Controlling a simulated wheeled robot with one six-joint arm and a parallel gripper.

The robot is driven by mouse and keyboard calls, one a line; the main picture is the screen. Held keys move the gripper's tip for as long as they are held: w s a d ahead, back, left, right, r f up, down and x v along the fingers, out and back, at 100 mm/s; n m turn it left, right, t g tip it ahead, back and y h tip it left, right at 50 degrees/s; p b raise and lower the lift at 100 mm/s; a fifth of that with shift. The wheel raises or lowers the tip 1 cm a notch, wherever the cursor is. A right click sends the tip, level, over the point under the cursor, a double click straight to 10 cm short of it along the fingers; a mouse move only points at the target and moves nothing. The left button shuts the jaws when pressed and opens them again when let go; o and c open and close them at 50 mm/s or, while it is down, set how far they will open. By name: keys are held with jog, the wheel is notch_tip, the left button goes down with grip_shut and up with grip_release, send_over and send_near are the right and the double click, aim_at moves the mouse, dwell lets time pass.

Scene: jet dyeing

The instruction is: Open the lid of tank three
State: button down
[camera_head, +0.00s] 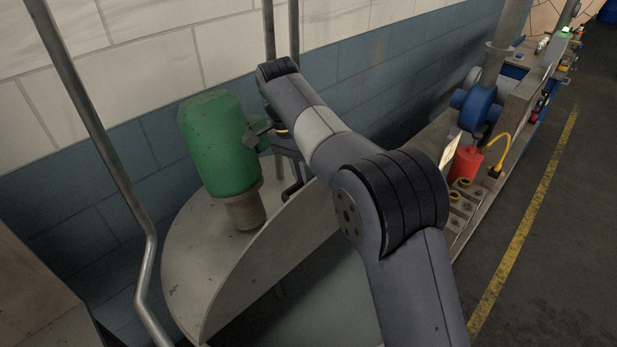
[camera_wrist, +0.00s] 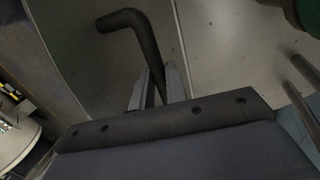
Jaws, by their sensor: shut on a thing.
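The tank's round top (camera_head: 188,255) is light grey and bears a green motor (camera_head: 215,140). A half-round grey lid plate (camera_head: 262,262) appears steeply tilted up beside the motor, with a dark opening below it. A dark bent handle (camera_wrist: 124,20) shows in the wrist view against the pale lid (camera_wrist: 85,72). My gripper (camera_wrist: 159,85) is shut on this handle between its two fingers. In the head view my gripper is mostly hidden behind my arm. No tank number is readable.
A grey pipe (camera_head: 105,155) stands at the left, and thin uprights (camera_head: 293,30) rise behind the motor. A block wall (camera_head: 365,75) is close behind. At right are a machine with a blue pump (camera_head: 476,107), a red container (camera_head: 465,164) and open floor (camera_head: 565,250).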

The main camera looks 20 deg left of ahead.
jog(key=shift+a+f, duration=0.15)
jog(key=shift+f, duration=0.3)
jog(key=c, duration=1.6)
grip_release()
jog(key=shift+w+a, duration=0.1)
jog(key=shift+a, duration=0.05)
jog(key=shift+o, duration=1)
jog(key=shift+r, duration=0.2)
jog(key=shift+d+r, duration=0.1)
jog(key=shift+d, duration=0.15)
